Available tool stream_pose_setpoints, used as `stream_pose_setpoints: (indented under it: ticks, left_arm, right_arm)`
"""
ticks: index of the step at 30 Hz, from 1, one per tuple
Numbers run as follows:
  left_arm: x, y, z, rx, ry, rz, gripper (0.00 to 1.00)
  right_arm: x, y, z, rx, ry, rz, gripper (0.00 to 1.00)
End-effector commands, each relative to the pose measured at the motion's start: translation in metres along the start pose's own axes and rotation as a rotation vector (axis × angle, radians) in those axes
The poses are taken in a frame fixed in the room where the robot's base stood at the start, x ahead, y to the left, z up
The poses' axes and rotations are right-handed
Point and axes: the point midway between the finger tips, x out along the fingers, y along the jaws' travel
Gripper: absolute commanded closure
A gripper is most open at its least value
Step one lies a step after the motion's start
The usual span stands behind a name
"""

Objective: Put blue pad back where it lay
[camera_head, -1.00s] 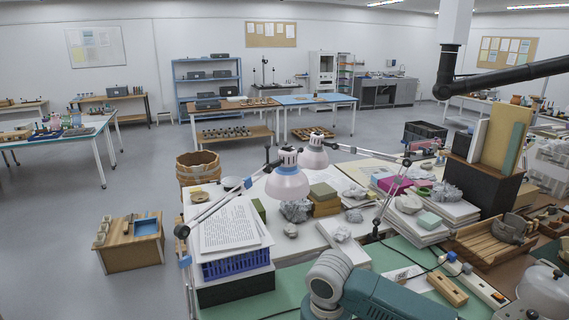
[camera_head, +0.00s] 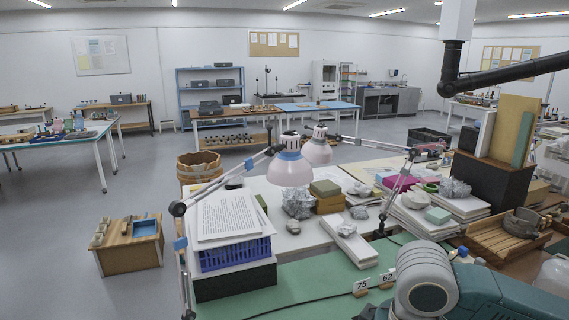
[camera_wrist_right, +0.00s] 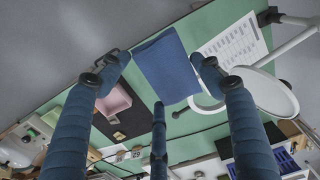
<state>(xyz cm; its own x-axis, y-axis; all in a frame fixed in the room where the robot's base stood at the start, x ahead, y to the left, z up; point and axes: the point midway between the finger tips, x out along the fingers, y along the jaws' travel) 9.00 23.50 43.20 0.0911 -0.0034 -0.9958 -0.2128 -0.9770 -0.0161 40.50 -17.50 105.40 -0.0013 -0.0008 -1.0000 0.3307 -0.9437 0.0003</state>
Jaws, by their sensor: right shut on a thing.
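The blue pad (camera_wrist_right: 166,68) shows in the right wrist view as a flat dark-blue piece. My right gripper (camera_wrist_right: 162,68) has its two outer fingers at opposite edges of the pad and is shut on it. The third finger reaches up below the pad's lower edge. Beyond the pad lies a green work surface (camera_wrist_right: 185,126); I cannot tell the gap between them. In the head view the pad and the right gripper's fingers are not seen; only my arm shows at the lower right. My left gripper is in neither view.
A white ring-shaped lamp (camera_wrist_right: 262,91) and a printed sheet (camera_wrist_right: 236,44) lie right of the pad. A pink block (camera_wrist_right: 113,101) is at left. In the head view, number tags (camera_head: 362,285) stand on the green bench top (camera_head: 305,293), near a blue basket (camera_head: 236,254) and desk lamps (camera_head: 290,168).

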Motion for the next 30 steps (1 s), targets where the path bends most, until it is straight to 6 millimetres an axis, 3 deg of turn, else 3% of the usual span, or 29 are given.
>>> stream_pose_setpoints:
  ticks: [3,9,30]
  left_arm:
    - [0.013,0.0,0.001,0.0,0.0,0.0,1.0]
    - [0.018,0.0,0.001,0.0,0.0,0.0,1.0]
    - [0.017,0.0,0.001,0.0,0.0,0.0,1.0]
  right_arm:
    - [0.005,0.005,0.015,0.169,0.004,0.001,0.57]
    - [0.004,0.007,0.027,0.32,0.004,0.0,0.57]
    - [0.004,0.007,0.028,0.338,0.001,-0.002,0.57]
